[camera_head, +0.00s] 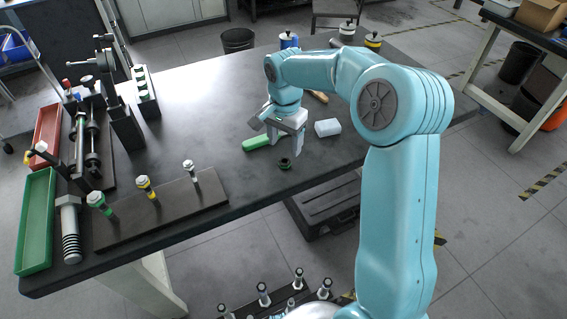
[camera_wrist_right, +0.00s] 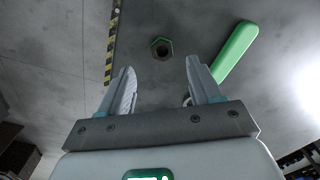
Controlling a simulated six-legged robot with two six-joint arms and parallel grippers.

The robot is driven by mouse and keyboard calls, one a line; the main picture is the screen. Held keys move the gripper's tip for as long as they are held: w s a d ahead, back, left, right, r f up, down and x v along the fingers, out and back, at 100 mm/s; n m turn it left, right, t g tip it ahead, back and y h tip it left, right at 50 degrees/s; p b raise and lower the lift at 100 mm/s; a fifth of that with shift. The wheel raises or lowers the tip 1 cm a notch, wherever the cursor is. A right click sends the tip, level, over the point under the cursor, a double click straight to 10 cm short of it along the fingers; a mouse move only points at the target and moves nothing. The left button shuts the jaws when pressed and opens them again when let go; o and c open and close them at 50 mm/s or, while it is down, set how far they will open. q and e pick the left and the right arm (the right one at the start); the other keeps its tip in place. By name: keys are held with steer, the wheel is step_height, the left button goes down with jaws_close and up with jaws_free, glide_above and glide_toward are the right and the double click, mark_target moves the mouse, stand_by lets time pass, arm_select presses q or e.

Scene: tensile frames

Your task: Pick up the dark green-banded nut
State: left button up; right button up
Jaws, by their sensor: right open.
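The dark green-banded nut (camera_head: 285,163) lies on the dark tabletop near its front edge. In the right wrist view the nut (camera_wrist_right: 161,48) shows as a dark ring with a green band and a hole, just beyond the fingertips and between their lines. My right gripper (camera_head: 284,147) points down above the table just behind the nut, and its fingers look apart from it. In the right wrist view the gripper (camera_wrist_right: 161,68) is open, with nothing between its fingers. My left gripper is not in view.
A green-handled item (camera_head: 257,143) lies left of the right gripper. A white block (camera_head: 327,128) is to its right. A rack (camera_head: 165,212) with several banded bolts stands at the front left. Green (camera_head: 36,222) and red (camera_head: 46,135) trays lie at the left edge.

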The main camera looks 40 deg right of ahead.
mark_target(284, 158)
step_height(284, 158, down, 7)
steer(key=shift+w+d, duration=0.1)
steer(key=shift+w, duration=0.05)
steer(key=c, duration=1.2)
